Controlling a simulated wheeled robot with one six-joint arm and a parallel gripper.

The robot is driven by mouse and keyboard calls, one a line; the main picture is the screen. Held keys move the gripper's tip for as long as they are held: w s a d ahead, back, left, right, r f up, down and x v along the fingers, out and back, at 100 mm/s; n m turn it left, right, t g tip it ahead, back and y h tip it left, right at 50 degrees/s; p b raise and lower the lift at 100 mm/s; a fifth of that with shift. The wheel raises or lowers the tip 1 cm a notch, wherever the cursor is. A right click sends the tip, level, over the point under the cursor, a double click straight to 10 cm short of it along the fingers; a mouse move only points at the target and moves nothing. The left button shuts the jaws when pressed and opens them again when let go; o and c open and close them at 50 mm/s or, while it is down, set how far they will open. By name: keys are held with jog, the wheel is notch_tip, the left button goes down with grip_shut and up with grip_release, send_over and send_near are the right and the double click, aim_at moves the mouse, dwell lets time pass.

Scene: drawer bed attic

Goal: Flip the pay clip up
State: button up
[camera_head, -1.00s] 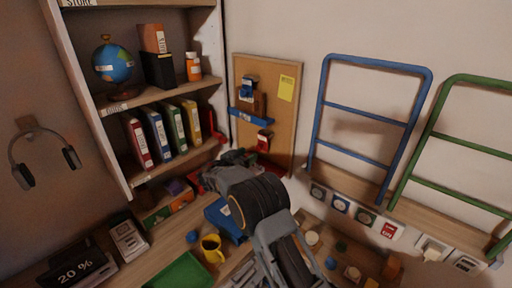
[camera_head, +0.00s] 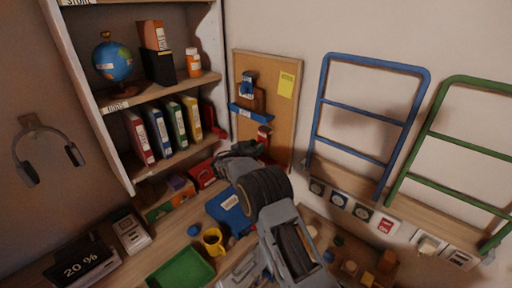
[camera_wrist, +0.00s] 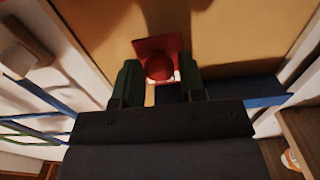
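A corkboard (camera_head: 294,117) on the back wall carries a red clip (camera_head: 264,132) low down and a blue clip (camera_head: 248,80) higher up. I cannot read a pay label on either. In the wrist view, a red plate with a round red knob (camera_wrist: 158,66) is ahead of my gripper (camera_wrist: 158,76). My gripper's two dark green fingers are apart, one on each side of the knob in the picture; I see no contact. In the head view my gripper (camera_head: 243,150) is just below the red clip, partly hidden by my arm.
A blue bar (camera_head: 246,114) crosses the board, and a yellow note (camera_head: 286,86) is at its upper right. The bookshelf (camera_head: 113,105) stands left. The desk holds a yellow mug (camera_head: 212,242), a green tray (camera_head: 181,271) and a blue box (camera_head: 230,211). Blue rails (camera_head: 361,117) stand right.

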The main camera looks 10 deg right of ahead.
jog(key=c, duration=0.5)
jog(key=shift+d, duration=0.1)
jog(key=shift+c, duration=0.2)
jog(key=shift+b, duration=0.5)
